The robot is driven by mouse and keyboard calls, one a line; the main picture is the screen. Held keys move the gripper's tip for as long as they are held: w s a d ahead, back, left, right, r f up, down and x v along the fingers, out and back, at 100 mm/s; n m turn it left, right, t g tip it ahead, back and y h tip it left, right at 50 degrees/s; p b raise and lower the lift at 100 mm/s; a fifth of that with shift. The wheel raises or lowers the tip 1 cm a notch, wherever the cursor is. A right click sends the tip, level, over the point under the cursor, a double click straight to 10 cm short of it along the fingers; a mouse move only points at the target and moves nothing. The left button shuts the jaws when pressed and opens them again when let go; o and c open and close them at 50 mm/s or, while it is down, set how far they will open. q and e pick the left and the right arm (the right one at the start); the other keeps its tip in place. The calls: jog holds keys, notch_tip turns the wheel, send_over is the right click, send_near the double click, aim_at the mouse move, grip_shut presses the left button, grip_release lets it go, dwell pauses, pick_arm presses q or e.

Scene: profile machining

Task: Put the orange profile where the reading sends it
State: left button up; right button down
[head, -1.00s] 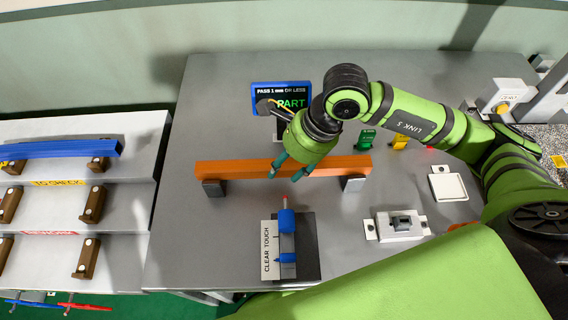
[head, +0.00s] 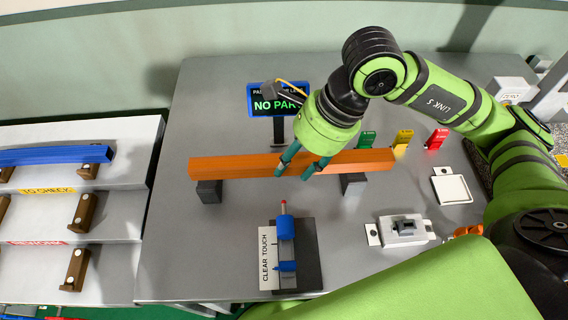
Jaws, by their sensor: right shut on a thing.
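The orange profile (head: 225,168) is a long bar lying left to right across the middle of the grey bench in the head view. My right gripper (head: 295,170) is shut on it near its middle, fingers pointing down. The bar appears raised a little above two dark supports, the left (head: 209,192) and the right (head: 353,184). The display (head: 272,102) behind it shows green letters reading "NO PAR", the rest covered by my gripper. My left gripper is not seen.
A blue probe device (head: 286,242) with a "CLEAR TOUCH" label stands in front of the bar. A switch box (head: 405,228) and a white square pad (head: 451,188) are at the right. A stepped rack (head: 40,210) at the left holds a blue profile (head: 50,156).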

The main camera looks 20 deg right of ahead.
jog(key=s+d+r+b, duration=0.4)
jog(key=s+r+b, duration=0.1)
jog(key=s+b, duration=0.3)
jog(key=shift+r+b, duration=0.15)
jog(key=shift+b, duration=0.5)
jog(key=shift+d, duration=0.1)
